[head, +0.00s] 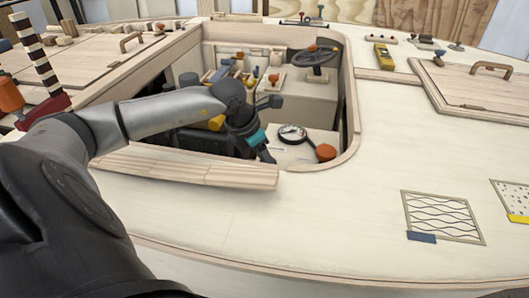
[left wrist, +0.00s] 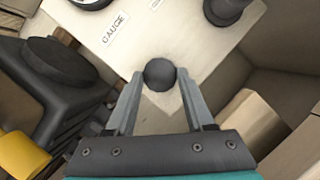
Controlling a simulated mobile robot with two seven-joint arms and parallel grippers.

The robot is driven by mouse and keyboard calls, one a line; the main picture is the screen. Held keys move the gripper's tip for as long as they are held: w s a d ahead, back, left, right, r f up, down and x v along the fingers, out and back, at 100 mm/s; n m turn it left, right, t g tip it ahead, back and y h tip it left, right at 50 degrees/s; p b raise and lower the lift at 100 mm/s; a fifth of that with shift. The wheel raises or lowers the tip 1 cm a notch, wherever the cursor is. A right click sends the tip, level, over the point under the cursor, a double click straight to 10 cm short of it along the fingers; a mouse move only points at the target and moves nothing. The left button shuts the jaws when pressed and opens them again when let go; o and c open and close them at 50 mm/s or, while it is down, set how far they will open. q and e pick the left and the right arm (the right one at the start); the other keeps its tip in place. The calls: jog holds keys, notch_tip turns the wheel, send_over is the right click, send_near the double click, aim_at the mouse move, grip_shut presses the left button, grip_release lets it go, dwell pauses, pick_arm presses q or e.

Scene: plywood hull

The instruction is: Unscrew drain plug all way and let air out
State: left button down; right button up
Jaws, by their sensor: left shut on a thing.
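My left gripper (left wrist: 160,88) reaches down into the hull's open cockpit and is shut on a dark round knob (left wrist: 160,74), which I take to be the drain plug. The knob sits between the two fingertips, in front of a pale panel (left wrist: 185,35). In the head view the left gripper (head: 262,150) is beside the white box with the gauge, and the knob is hidden there. A round gauge (head: 292,133) lies right of the gripper. A label reading GAUGE (left wrist: 115,32) is on the panel. My right gripper is not in view.
The wooden cockpit rim (head: 345,100) surrounds the opening. An orange knob (head: 326,152) is right of the gauge. A steering wheel (head: 314,57) stands further back. A dark block with a round top (left wrist: 60,75) is left of the gripper. The right deck is mostly clear.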

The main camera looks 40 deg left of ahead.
pick_arm(q)
jog(key=shift+d+n, duration=0.1)
jog(key=shift+n, duration=0.5)
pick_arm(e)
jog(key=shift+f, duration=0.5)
pick_arm(q)
jog(key=shift+y, duration=0.3)
jog(key=shift+c, duration=1.3)
grip_release()
jog(key=shift+r, duration=0.2)
jog(key=p+v, duration=0.7)
jog(key=v, duration=0.8)
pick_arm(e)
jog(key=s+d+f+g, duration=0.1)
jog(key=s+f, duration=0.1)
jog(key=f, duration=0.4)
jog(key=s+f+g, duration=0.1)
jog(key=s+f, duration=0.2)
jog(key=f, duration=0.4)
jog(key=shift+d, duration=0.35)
